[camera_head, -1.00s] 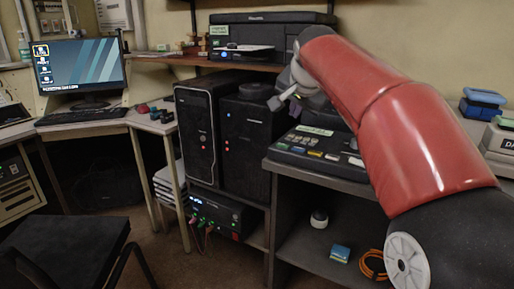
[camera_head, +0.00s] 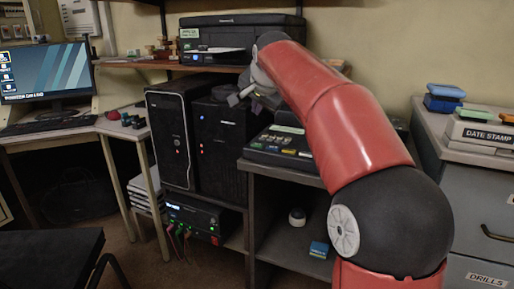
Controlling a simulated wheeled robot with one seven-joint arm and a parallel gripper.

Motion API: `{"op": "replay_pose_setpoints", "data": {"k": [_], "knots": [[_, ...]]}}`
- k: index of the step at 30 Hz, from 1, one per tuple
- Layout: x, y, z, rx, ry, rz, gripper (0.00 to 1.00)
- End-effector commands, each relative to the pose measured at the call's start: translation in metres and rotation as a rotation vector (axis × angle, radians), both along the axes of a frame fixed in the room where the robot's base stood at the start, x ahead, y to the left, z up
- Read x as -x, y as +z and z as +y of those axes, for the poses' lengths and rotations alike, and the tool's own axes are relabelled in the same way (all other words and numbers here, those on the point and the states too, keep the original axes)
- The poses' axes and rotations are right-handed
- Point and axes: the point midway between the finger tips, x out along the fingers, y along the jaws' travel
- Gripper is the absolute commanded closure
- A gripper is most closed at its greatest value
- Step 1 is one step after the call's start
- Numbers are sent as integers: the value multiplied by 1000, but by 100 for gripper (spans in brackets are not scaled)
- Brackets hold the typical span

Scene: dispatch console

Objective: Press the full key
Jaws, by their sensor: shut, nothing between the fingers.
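A dark console (camera_head: 262,152) with several small coloured keys (camera_head: 287,151) along its front sits on top of the grey shelf unit. The key labels are too small to read, so I cannot tell which is the full key. My red arm covers the console's right part. My gripper (camera_head: 236,98) is shut and empty. In the picture it lies above and to the left of the console, in front of the black computer towers' tops, apart from the keys.
Two black computer towers (camera_head: 172,140) stand left of the console. A printer (camera_head: 240,35) sits on the wooden shelf behind. A grey cabinet (camera_head: 462,190) with a box marked DATE STAMP (camera_head: 478,132) stands at the right. A chair (camera_head: 55,262) is at lower left.

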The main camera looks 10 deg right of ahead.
Motion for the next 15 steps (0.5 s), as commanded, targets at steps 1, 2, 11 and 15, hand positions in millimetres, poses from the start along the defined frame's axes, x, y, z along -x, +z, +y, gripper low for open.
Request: {"op": "replay_pose_setpoints", "data": {"k": [1,2,11,15], "knots": [[0,-13,0,0,-1,1,100],[0,-18,0,0,-1,1,100],[0,-58,0,0,1,1,100],[0,-67,0,1,1,0,100]]}}
